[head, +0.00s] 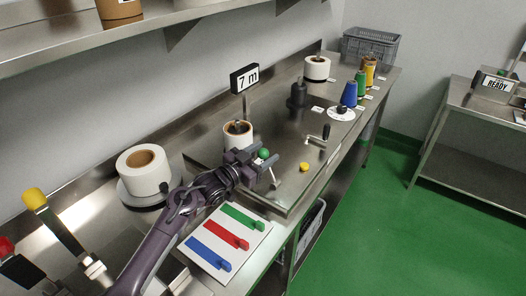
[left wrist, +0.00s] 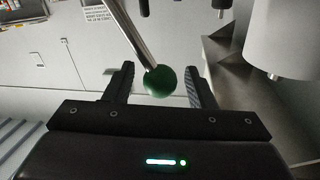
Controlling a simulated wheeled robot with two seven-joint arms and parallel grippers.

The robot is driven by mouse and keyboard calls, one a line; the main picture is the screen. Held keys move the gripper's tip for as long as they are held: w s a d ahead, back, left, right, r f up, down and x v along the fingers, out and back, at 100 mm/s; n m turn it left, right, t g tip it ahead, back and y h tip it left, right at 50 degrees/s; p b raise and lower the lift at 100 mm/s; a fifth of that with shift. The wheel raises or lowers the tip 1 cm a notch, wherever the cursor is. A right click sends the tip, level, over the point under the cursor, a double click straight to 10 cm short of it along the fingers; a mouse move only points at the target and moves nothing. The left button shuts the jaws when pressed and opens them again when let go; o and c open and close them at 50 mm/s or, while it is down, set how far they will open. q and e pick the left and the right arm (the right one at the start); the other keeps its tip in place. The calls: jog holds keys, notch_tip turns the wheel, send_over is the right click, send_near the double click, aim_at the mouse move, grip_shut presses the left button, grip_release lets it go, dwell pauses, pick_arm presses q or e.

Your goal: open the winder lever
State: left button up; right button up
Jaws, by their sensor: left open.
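The winder lever's green ball knob (head: 264,153) shows in the head view beside my left gripper (head: 268,163). In the left wrist view, the green knob (left wrist: 160,81) sits at the end of a slim metal rod (left wrist: 136,38), in the space between the two dark fingers of the left gripper (left wrist: 160,82). The fingers are open, with gaps on both sides of the knob. A winder spool (head: 238,133) stands just behind the gripper. My right gripper is in neither view.
A large white roll (head: 142,170) stands left of my left arm. A board with green, red and blue bars (head: 226,240) lies in front. A "7 m" sign (head: 244,78), a black crank (head: 325,132) and a yellow button (head: 304,167) are nearby. Coloured spools (head: 349,94) stand farther back.

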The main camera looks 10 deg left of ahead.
pick_arm(q)
jog(key=shift+w, duration=0.15)
grip_shut()
jog(key=shift+d, duration=0.2)
jog(key=shift+s+d+r+m, duration=0.2)
jog(key=shift+s+d+m, duration=0.05)
jog(key=shift+d+m, duration=0.3)
jog(key=shift+s+d+r+m, duration=0.25)
jog(key=shift+d+m, duration=0.15)
jog(key=shift+m, duration=0.25)
jog(key=shift+s+d+f+m+g+y+b, duration=0.1)
jog(key=shift+s+d+f+m+y+b, duration=0.3)
jog(key=shift+d+m, duration=0.65)
jog(key=shift+s+d+m+g+y+b, duration=0.15)
jog(key=shift+s+d+m+b, duration=0.3)
jog(key=shift+d+m, duration=0.6)
jog(key=shift+s+d+f+m+g+y+b, duration=0.1)
jog(key=shift+s+d+f+m+y+b, duration=0.15)
jog(key=shift+s+d+m, duration=0.75)
jog(key=shift+w+d, duration=0.35)
jog(key=shift+w, duration=0.05)
